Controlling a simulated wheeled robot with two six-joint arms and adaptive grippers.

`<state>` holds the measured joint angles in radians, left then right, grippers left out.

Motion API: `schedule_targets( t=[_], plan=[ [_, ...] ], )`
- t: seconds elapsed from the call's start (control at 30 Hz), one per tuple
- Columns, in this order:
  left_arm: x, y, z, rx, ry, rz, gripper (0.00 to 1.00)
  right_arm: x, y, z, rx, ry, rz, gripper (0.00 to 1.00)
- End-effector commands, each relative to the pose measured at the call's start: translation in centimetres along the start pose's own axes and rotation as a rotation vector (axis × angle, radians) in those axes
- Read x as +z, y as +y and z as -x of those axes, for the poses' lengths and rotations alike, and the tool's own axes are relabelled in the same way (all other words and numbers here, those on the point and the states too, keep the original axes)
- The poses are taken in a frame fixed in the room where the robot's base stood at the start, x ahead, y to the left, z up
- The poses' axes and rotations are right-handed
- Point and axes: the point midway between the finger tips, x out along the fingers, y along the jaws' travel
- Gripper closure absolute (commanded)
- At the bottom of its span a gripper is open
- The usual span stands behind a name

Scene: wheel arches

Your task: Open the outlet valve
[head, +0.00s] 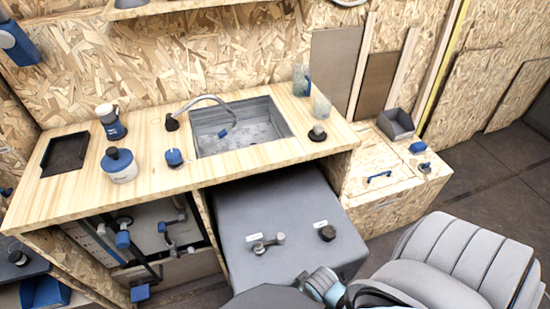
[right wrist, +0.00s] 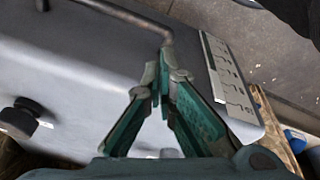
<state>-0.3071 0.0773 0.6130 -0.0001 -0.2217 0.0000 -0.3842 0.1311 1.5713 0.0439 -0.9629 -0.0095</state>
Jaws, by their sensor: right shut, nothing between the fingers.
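A grey tank (head: 290,205) stands under the worktop. A small grey lever valve (head: 266,243) with a pale label beside it is on its top. A dark round cap (head: 327,233) is to the right of the lever. In the right wrist view, my right gripper (right wrist: 163,88) is shut and empty, with its fingertips close to the bent end of a grey bar (right wrist: 130,15). I cannot tell whether they touch. A grey surface (right wrist: 95,60) with a black knob (right wrist: 20,117) and a white marked strip (right wrist: 228,88) lies behind. My left gripper is not in view.
The wooden worktop (head: 65,200) with a sink (head: 240,122) overhangs the tank's back. Pipes with blue fittings (head: 123,239) are under the counter at left. A wooden box (head: 385,185) is right of the tank.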

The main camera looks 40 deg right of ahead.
Motion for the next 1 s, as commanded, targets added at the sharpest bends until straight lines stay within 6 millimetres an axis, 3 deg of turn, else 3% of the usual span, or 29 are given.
schedule_targets(
  t=[0.03,0.2,0.3,0.4,0.47,0.57,1.0],
  plan=[
    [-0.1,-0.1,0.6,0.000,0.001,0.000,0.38,-1.6,0.1,2.2,-0.002,0.017,0.005,1.00],
    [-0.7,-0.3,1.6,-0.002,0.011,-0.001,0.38,-13.5,3.7,4.7,-0.042,0.068,0.020,1.00],
    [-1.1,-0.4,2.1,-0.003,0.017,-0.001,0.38,-18.9,5.4,7.3,-0.067,0.093,0.031,1.00],
    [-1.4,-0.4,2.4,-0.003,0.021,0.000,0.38,-22.5,6.5,9.5,-0.088,0.111,0.039,1.00],
    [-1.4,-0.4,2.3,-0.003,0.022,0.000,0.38,-23.6,6.8,10.0,-0.096,0.117,0.043,1.00],
    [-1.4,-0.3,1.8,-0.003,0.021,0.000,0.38,-23.9,6.8,9.3,-0.101,0.116,0.043,1.00],
    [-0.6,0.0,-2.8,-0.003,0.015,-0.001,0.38,-24.8,5.7,0.0,-0.101,0.116,0.043,1.00]
  ],
)
